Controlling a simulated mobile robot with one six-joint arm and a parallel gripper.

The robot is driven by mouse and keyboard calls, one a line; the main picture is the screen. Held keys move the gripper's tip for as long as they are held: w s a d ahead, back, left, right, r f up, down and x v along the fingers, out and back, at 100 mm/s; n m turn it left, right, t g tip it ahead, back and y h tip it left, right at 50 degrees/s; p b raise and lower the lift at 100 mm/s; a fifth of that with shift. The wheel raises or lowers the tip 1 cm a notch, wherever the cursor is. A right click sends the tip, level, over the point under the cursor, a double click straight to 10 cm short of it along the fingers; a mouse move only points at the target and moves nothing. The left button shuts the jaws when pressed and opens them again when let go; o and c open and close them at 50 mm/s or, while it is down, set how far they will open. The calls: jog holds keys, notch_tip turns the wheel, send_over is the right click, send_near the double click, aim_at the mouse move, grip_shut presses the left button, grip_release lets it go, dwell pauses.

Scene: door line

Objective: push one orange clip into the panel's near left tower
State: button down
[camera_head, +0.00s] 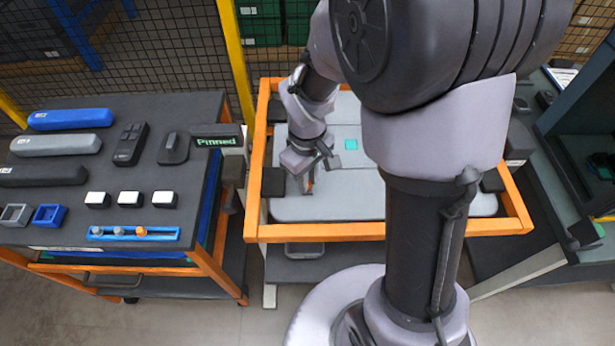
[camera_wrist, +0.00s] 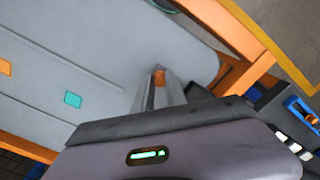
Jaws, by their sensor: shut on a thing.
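My gripper (camera_head: 307,188) points down over the near left part of the grey panel (camera_head: 350,207). It is shut on an orange clip, which shows as a small orange piece between the fingertips in the wrist view (camera_wrist: 159,77). The panel also fills the left of the wrist view (camera_wrist: 110,45). The clip's tip is close to the panel surface, but I cannot tell whether it touches. The near left tower cannot be made out; the gripper and clip may cover it.
An orange frame (camera_head: 390,229) surrounds the panel. A teal square (camera_head: 351,144) marks its surface. On the left, a dark cart (camera_head: 60,225) carries a blue clip rail (camera_head: 160,239), white-topped blocks and several long covers. A "Pinned" sign (camera_head: 217,141) stands between cart and frame.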

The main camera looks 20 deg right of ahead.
jog(key=shift+f+b, duration=0.5)
jog(key=shift+f, duration=0.15)
dwell(0.4)
jog(key=c, duration=1.3)
grip_release()
notch_tip(320, 180, up, 18)
jog(key=p, duration=0.7)
jog(key=shift+f, duration=0.25)
